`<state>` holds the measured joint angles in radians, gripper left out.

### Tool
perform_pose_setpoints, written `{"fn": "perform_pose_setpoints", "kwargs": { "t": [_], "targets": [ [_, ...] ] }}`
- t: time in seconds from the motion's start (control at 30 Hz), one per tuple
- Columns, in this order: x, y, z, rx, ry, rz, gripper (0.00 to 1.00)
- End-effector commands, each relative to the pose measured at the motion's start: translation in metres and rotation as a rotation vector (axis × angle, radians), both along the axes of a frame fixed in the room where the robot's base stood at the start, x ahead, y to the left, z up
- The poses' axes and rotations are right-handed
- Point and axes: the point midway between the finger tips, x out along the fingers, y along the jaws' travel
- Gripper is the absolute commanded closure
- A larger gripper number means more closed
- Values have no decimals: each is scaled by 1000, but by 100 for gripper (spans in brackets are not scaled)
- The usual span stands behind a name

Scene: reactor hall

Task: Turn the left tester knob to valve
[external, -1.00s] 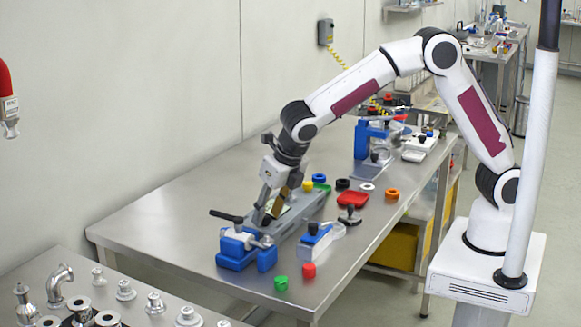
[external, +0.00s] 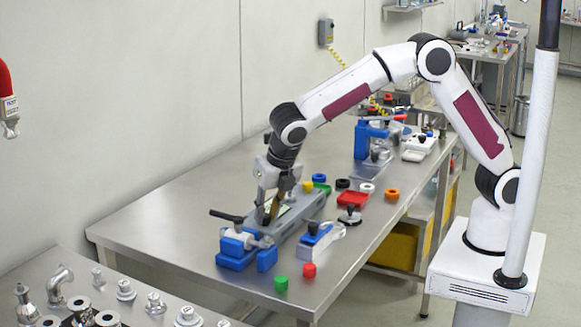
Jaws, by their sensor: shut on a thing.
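The tester (external: 308,208) is a long grey box with a sloped top, lying on the steel table behind the blue vise. My gripper (external: 268,219) points down at the left part of its top, beside a pale panel (external: 283,210). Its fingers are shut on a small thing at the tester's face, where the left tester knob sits. The knob is hidden by the fingers, so its pointing direction cannot be read.
A blue vise (external: 236,257) with a dark handle stands close in front of the tester. The table's left rear is clear.

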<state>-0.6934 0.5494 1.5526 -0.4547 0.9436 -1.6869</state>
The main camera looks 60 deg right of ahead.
Motion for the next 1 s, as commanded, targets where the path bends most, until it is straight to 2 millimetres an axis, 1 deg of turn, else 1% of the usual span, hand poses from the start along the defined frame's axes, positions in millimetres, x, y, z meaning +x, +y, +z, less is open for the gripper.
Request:
{"fn": "perform_pose_setpoints", "kwargs": {
  "t": [0.37, 0.4, 0.43, 0.47, 1.0],
  "targets": [
    [1, 0, 1, -1, -3, -20, 100],
    [1, 0, 1, -1, -3, -19, 72],
    [1, 0, 1, -1, -3, -19, 64],
    [1, 0, 1, -1, -3, -19, 63],
    [0, 0, 0, -1, -1, -17, 63]
  ]
}}
